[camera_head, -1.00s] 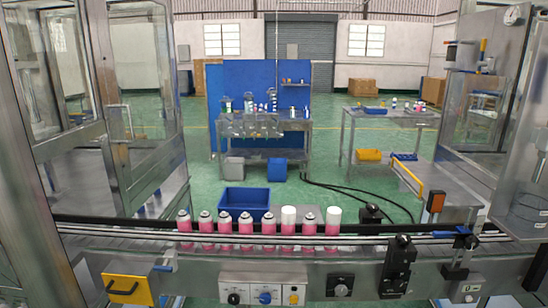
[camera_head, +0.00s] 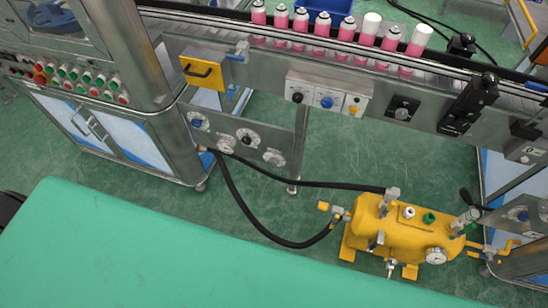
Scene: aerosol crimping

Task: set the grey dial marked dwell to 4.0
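No label reading dwell is legible, and I cannot tell which dial is the grey one. A white control box on the conveyor front carries a black knob (camera_head: 297,97), a blue knob (camera_head: 327,102) and a small yellow part (camera_head: 353,109). A separate dark knob (camera_head: 401,113) sits to its right. A lower grey plate (camera_head: 222,122) carries several round dials: one with a blue centre (camera_head: 197,121), one with a dark centre (camera_head: 247,136), and two pale ones (camera_head: 225,145) (camera_head: 273,157). Neither of my grippers is in view.
Pink cans (camera_head: 320,32) stand in a row on the conveyor (camera_head: 215,27). A button panel (camera_head: 75,80) is at left. A yellow tank (camera_head: 400,228) with a gauge and black hose (camera_head: 240,200) sits on the floor. A green surface (camera_head: 130,250) fills the lower left foreground.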

